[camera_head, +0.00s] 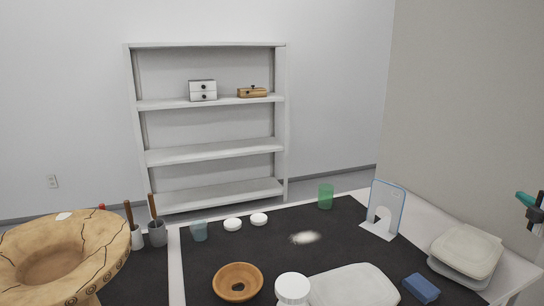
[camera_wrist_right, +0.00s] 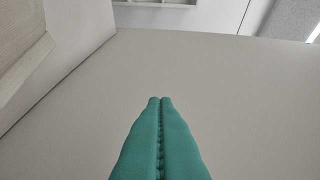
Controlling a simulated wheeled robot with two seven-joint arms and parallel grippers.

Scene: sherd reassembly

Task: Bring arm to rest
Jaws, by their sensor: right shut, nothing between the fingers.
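My right gripper (camera_head: 526,198) shows at the far right edge of the head view, raised above the table's right side and cut by the frame. In the right wrist view its green fingers (camera_wrist_right: 160,100) are pressed together with nothing between them, pointing at a plain grey surface. My left gripper is in neither view. A large tan vessel with dark crack lines (camera_head: 108,257) stands at the left of the table, a small pale piece (camera_head: 64,216) on its rim. An orange-brown ring-shaped bowl (camera_head: 220,272) lies on the dark mat.
The dark mat (camera_head: 285,255) holds white lids (camera_head: 233,224), a green cup (camera_head: 326,196), a white jar (camera_head: 292,288) and a blue block (camera_head: 421,288). A white arch stand (camera_head: 384,210) and stacked pale trays (camera_head: 467,250) stand at the right. A shelf (camera_head: 213,156) stands behind.

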